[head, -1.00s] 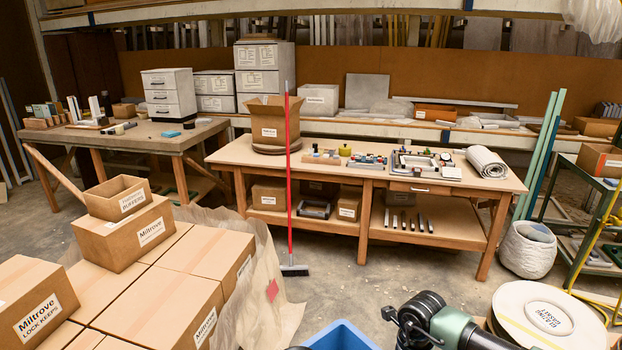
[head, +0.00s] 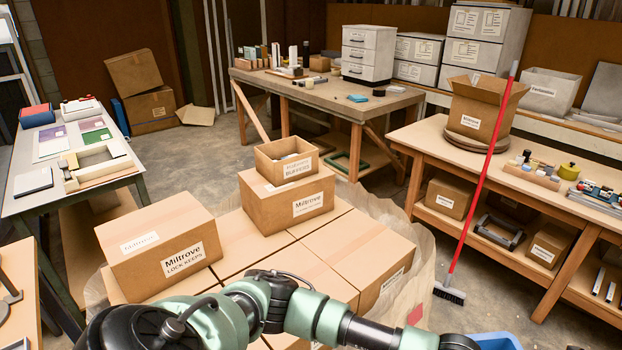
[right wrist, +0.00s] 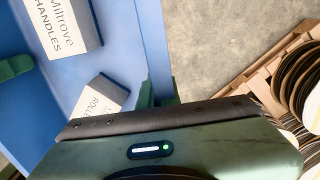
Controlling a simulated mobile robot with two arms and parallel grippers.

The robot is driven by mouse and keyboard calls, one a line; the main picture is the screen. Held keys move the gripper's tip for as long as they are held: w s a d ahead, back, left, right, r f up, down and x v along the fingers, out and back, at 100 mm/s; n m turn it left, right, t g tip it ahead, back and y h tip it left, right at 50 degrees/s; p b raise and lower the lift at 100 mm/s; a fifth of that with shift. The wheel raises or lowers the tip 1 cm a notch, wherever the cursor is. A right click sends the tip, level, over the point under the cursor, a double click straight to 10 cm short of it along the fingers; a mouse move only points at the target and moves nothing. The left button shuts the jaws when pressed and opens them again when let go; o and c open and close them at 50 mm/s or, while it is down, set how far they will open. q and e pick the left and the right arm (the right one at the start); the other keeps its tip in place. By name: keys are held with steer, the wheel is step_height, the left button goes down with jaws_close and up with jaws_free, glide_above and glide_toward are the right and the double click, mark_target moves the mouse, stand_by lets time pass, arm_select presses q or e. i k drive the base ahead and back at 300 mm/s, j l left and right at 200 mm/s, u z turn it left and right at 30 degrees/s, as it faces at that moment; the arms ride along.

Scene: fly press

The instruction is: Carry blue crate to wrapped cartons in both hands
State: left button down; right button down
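The blue crate (head: 494,342) shows only as a sliver at the bottom right of the head view. In the right wrist view its blue wall (right wrist: 127,40) runs beside a box marked Miltrove Handles and a second, partly hidden box. My right gripper (right wrist: 158,92) is at this wall, its green fingers on either side and apparently shut on it. My left arm crosses the bottom of the head view and ends by the crate; its fingertips are hidden. The wrapped cartons (head: 262,240) stand left of the crate as a low block, with crumpled wrapping at the side.
Two cartons and an open box (head: 287,160) sit on the block. A red-handled broom (head: 484,165) leans against the right workbench (head: 425,138). A grey table (head: 22,205) stands at the left. Bare floor shows between the cartons and the benches.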

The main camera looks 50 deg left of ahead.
mark_target(330, 267)
steer(key=i+j, duration=0.1)
steer(key=i, duration=1)
steer(key=i+u, duration=0.25)
steer(key=i, duration=0.3)
steer(key=i+l+u, duration=0.15)
steer(key=i+u, duration=0.15)
steer(key=i, duration=0.2)
steer(key=i+j+u, duration=0.1)
steer(key=i+u, duration=0.15)
steer(key=u, duration=0.15)
steer(key=i+u, duration=0.2)
steer(key=u, duration=0.2)
steer(key=i+u, duration=0.25)
steer(key=u, duration=0.15)
steer(key=i+u, duration=0.1)
steer(key=u, duration=0.3)
steer(key=i+u, duration=0.1)
steer(key=u, duration=0.25)
steer(key=l+u, duration=0.1)
steer(key=u, duration=0.85)
steer(key=i+l, duration=0.05)
